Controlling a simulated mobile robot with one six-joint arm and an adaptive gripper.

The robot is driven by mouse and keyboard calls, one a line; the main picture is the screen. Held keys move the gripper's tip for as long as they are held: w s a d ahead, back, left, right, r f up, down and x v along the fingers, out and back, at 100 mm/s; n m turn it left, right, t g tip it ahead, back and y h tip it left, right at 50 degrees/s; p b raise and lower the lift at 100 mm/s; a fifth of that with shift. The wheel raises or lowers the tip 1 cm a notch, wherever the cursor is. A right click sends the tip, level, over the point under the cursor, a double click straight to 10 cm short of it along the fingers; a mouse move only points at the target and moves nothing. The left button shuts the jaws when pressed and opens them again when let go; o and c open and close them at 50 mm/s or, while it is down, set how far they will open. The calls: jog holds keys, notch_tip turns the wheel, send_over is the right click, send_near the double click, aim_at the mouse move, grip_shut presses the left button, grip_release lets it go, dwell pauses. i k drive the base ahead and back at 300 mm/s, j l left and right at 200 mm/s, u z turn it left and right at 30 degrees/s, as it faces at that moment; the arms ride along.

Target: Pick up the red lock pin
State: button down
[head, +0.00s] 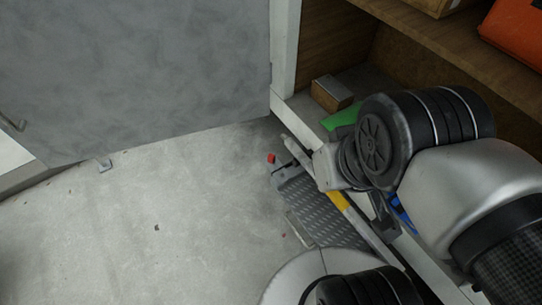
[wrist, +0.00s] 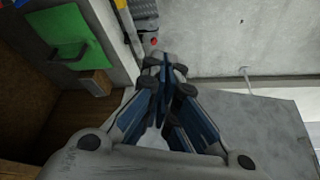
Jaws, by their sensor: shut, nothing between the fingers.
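The red lock pin (head: 271,158) shows as a small red spot near the upper end of a dark textured step plate (head: 322,208) in the head view. In the wrist view the red pin (wrist: 154,41) is small, just beyond and slightly left of my fingertips. My gripper (wrist: 165,68) has its blue-grey fingers together, with nothing seen between them. In the head view my arm hides most of the gripper. The pin is apart from the fingers in the wrist view; how far in depth I cannot tell.
A grey panel (head: 140,70) stands at the upper left. A wooden shelf (head: 480,52) with an orange case (head: 515,35) is at the upper right. A small box (head: 332,93) and a green item (head: 342,117) lie below it. The concrete floor (head: 150,220) at left is mostly clear.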

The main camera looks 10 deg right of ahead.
aim_at(271, 158)
jog(key=i+j+z, duration=0.1)
jog(key=j+z, duration=0.9)
jog(key=i, duration=0.5)
